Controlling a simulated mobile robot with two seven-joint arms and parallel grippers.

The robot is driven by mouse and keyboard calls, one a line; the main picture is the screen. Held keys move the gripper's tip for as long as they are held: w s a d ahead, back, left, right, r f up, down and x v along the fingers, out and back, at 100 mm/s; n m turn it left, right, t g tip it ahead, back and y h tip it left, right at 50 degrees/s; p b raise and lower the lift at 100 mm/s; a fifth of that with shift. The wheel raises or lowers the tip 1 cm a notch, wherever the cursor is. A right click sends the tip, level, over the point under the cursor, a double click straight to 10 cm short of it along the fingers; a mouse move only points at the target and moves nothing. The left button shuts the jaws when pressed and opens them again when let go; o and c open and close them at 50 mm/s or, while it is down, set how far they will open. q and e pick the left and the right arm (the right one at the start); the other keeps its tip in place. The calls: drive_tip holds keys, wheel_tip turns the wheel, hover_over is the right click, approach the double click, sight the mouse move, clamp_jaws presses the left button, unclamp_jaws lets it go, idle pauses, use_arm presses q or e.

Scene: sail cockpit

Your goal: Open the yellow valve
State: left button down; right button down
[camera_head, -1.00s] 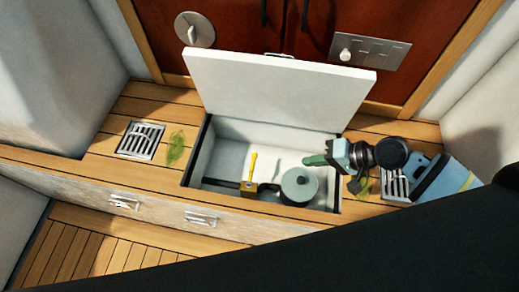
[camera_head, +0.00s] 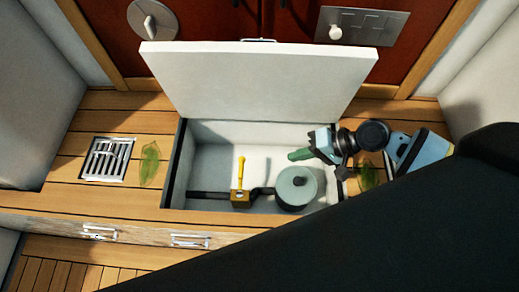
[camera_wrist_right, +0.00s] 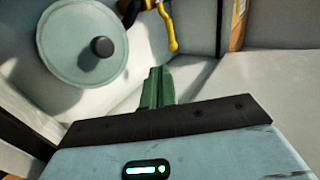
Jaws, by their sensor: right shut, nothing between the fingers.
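The yellow valve (camera_head: 240,184) sits on a dark pipe inside the open floor compartment. Its handle stands up from a brass-coloured body, and in the right wrist view the yellow handle (camera_wrist_right: 167,28) shows at the top. My right gripper (camera_head: 296,155) is over the right part of the compartment, to the right of the valve and apart from it. Its green fingers are shut and empty; they also show in the right wrist view (camera_wrist_right: 157,88). My left gripper is not in view.
A grey-green round pot-like canister (camera_head: 296,188) stands right of the valve. The white lid (camera_head: 255,85) is raised behind the compartment (camera_head: 215,133). A drain grate (camera_head: 107,159) and a leaf (camera_head: 149,165) lie left. A black shape of mine covers the lower right.

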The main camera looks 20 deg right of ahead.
drive_tip(key=b, duration=0.2)
approach(241, 176)
wheel_tip(241, 176, down, 4)
drive_tip(key=w+d, duration=0.1)
drive_tip(key=w, duration=0.2)
drive_tip(key=shift+w+a+f, duration=0.15)
drive_tip(key=shift+w+a, duration=0.1)
drive_tip(key=shift+a, duration=0.4)
drive_tip(key=shift+w+a+f, duration=0.15)
drive_tip(key=shift+w+a, duration=0.15)
drive_tip(key=shift+a, duration=0.35)
drive_tip(key=shift+w+a+f, duration=0.2)
drive_tip(key=shift+w+a, duration=0.05)
drive_tip(key=shift+a, duration=0.45)
